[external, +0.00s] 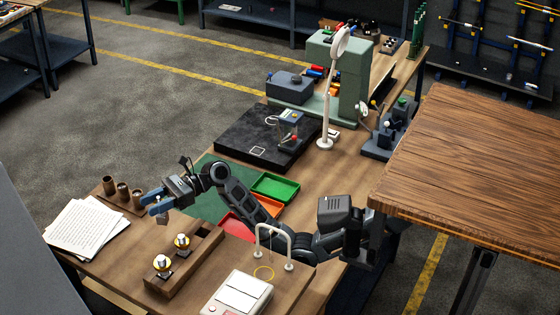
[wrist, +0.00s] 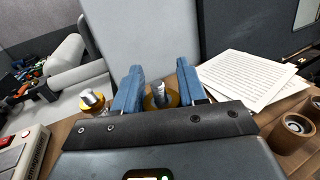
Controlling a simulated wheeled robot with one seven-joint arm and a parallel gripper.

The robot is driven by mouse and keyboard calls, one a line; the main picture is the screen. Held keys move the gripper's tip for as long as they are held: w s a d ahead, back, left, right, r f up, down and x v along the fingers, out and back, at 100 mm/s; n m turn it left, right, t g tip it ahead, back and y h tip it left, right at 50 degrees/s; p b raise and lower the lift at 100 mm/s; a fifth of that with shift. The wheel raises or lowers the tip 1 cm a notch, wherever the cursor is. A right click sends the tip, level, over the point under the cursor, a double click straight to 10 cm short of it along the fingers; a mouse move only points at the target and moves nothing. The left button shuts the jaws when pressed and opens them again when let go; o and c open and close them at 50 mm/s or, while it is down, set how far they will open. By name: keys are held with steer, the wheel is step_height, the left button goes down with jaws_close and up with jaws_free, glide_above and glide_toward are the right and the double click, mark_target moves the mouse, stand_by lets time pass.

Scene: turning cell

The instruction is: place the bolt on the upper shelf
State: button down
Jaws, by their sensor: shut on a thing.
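My gripper (external: 155,203) is above the near left part of the workbench, with its blue fingers shut on a small grey bolt (external: 162,216). The bolt hangs below the fingers, clear of the wooden rack. In the wrist view the threaded grey bolt (wrist: 160,92) shows between the fingers; a gold ring shows around or behind it, and I cannot tell which. The fingers and the black gripper body hide part of it. I cannot make out for certain which surface is the upper shelf.
A wooden rack (external: 205,246) holds two gold-ringed pieces (external: 162,263) with grey tops. Papers (external: 85,227) and wooden cups (external: 122,190) stand to the left. Green (external: 275,187), orange and red trays lie beside my arm. A white arch (external: 272,233) and a white device (external: 238,295) are near the front.

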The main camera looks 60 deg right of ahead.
mark_target(167, 219)
steer(key=shift+w+a+f+p, duration=0.15)
steer(key=shift+a+f, duration=0.55)
steer(key=shift+f, duration=0.35)
steer(key=shift+a+f+p, duration=0.15)
steer(key=shift+a+f, duration=0.5)
steer(key=shift+f, duration=0.4)
steer(key=shift+w+a+f+p, duration=0.15)
steer(key=shift+a+f, duration=0.55)
steer(key=shift+f, duration=0.35)
steer(key=shift+s+f, duration=0.1)
steer(key=c, duration=0.6)
jaws_free()
steer(key=b+v, duration=0.1)
steer(key=v, duration=1)
steer(key=shift+s+d, duration=0.1)
steer(key=shift+d, duration=0.15)
steer(key=shift+s+d, duration=0.1)
steer(key=shift+d, duration=0.15)
